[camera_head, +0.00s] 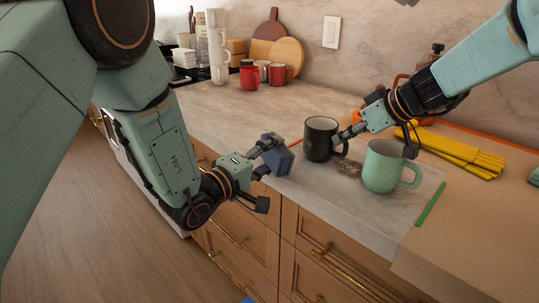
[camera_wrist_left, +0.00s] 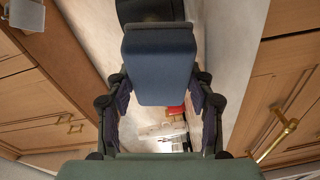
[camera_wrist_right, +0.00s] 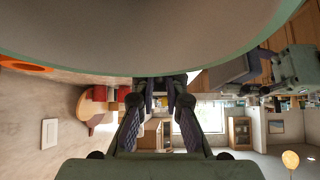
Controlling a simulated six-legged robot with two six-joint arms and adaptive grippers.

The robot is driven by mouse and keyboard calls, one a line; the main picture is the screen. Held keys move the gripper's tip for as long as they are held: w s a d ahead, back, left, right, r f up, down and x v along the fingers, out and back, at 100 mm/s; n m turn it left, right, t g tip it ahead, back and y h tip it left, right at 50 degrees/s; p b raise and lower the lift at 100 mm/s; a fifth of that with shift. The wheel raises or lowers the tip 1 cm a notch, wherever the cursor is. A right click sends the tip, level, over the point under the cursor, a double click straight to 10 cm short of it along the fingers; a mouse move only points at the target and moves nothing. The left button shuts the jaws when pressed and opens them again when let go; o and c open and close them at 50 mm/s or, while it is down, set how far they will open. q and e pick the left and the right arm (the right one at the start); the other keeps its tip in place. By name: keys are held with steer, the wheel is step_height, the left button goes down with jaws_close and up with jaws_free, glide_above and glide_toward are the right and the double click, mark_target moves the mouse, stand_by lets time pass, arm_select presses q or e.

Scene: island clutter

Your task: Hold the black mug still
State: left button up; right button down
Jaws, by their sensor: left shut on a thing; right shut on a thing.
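The black mug (camera_head: 318,143) stands upright on the counter near its front edge. My right gripper (camera_head: 342,138) is shut on the mug's right side, by the handle; the exact contact is partly hidden. In the right wrist view the fingers (camera_wrist_right: 158,92) close on something dark beneath a large pale rim. My left gripper (camera_head: 268,160) is shut on a blue-grey block (camera_head: 276,155) in front of the counter edge, left of the mug. The block also fills the space between the fingers in the left wrist view (camera_wrist_left: 160,65), with a dark shape above it.
A mint green mug (camera_head: 382,168) stands close to the right of the black mug. Brown crumbs (camera_head: 348,168) lie between them. A green strip (camera_head: 430,204) and yellow bundle (camera_head: 455,150) lie to the right. Red mugs (camera_head: 249,77) and round boards (camera_head: 287,56) stand farther back.

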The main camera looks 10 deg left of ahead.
mark_target(312, 146)
arm_select(q)
steer(key=shift+s+d+x, duration=0.1)
steer(key=shift+d+x, duration=0.1)
steer(key=shift+x, duration=1.1)
steer(key=shift+s+d+x, duration=0.1)
steer(key=shift+d+x, duration=0.05)
steer(key=shift+x, duration=1.2)
arm_select(e)
steer(key=shift+f, duration=0.1)
arm_select(q)
steer(key=shift+w+d+r, duration=0.1)
steer(key=shift+w+d, duration=0.4)
steer(key=shift+w, duration=0.1)
steer(key=shift+s+d, duration=0.6)
steer(key=shift+d, duration=0.2)
steer(key=shift+s+d, duration=0.55)
steer(key=shift+d, duration=0.2)
arm_select(e)
steer(key=shift+a, duration=0.1)
steer(key=shift+s, duration=0.1)
arm_select(q)
steer(key=shift+a, duration=0.1)
steer(key=shift+w+a, duration=0.5)
steer(key=shift+a, duration=0.3)
steer(key=shift+w+a, duration=0.5)
steer(key=shift+a, duration=0.3)
